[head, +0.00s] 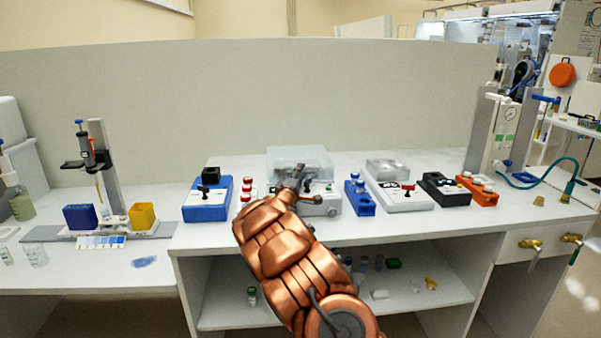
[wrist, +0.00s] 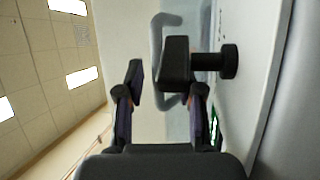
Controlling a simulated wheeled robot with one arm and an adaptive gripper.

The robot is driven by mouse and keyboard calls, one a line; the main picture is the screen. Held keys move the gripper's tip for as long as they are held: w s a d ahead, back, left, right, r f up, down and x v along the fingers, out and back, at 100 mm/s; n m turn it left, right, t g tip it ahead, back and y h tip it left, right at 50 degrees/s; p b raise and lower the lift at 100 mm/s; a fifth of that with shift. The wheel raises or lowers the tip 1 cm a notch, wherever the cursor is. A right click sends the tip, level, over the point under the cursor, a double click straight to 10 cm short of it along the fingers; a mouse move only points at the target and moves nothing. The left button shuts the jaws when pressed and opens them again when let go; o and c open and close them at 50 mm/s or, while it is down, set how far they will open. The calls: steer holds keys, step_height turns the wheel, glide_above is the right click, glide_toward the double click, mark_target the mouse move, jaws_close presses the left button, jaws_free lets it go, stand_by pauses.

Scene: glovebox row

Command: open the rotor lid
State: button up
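A large clear lid (head: 300,157) covers the back of the white device (head: 322,208) at mid-bench, and it looks closed. My gripper (head: 299,177) is in front of this lid, at the end of my copper-coloured arm. In the wrist view my gripper (wrist: 165,92) has its two fingers apart. A dark block with a short rod and round knob (wrist: 229,62) shows at the right finger's tip, apart from the left finger. A grey loop-shaped handle (wrist: 157,45) stands behind it against a pale clear surface. Contact with either cannot be told.
A blue box (head: 208,207) and red-capped vials (head: 247,186) are left of the device. A blue vial rack (head: 360,203), another white device (head: 400,196) with a smaller clear cover, a black box (head: 444,190) and an orange rack (head: 478,190) are right.

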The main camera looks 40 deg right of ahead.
steer(key=shift+w+d+r, duration=0.1)
steer(key=shift+w+d, duration=0.15)
steer(key=shift+d, duration=0.2)
jaws_close()
stand_by(0.6)
